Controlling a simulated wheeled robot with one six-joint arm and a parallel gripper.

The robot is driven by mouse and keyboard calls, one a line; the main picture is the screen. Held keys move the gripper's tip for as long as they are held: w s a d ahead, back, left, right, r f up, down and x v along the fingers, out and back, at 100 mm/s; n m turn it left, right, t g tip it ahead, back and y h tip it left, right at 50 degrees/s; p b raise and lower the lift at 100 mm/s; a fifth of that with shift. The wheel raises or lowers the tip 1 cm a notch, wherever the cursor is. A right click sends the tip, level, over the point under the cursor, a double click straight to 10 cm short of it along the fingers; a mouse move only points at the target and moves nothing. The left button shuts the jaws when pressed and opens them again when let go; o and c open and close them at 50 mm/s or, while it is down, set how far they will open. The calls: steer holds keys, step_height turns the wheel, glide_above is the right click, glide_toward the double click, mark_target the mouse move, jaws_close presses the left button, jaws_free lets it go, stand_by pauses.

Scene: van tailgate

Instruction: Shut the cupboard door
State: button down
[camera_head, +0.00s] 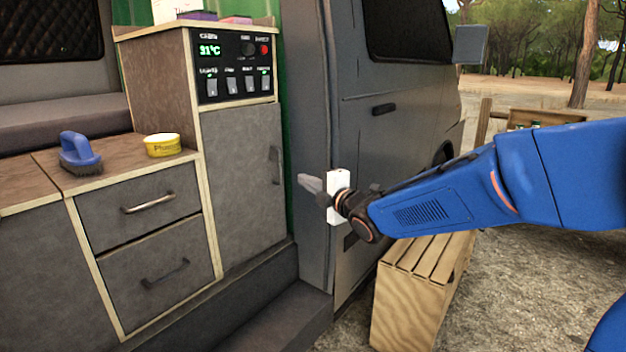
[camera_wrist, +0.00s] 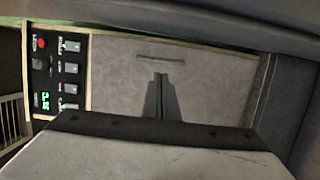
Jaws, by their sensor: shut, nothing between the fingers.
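The cupboard door (camera_head: 240,185) is a plain grey panel below the control panel, with an upright bar handle (camera_head: 274,165) near its right edge. It looks flush with its pale wooden frame, with no clear gap. In the wrist view the door (camera_wrist: 115,85) fills the middle, turned on its side, with the handle (camera_wrist: 160,59) above the fingers. My gripper (camera_head: 303,181) is shut and empty, pointing left towards the door's handle side. It looks apart from the door. The fingers also show dark in the wrist view (camera_wrist: 161,80), close together.
A control panel (camera_head: 237,65) with switches sits above the door. Two drawers (camera_head: 140,208) are at left, with a blue brush (camera_head: 79,150) and a yellow tin (camera_head: 163,145) on top. The van's front door (camera_head: 385,130) and a wooden slatted crate (camera_head: 420,280) are near my arm.

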glide_toward(282, 167)
steer(key=a, duration=0.1)
steer(key=a+r, duration=0.1)
steer(key=a, duration=0.1)
steer(key=shift+s+a+r, duration=0.1)
steer(key=shift+a+r, duration=0.15)
steer(key=shift+r, duration=0.15)
steer(key=x, duration=0.2)
steer(key=shift+w+a+r, duration=0.1)
steer(key=shift+w+a, duration=0.1)
steer(key=shift+w, duration=0.1)
steer(key=shift+d, duration=0.1)
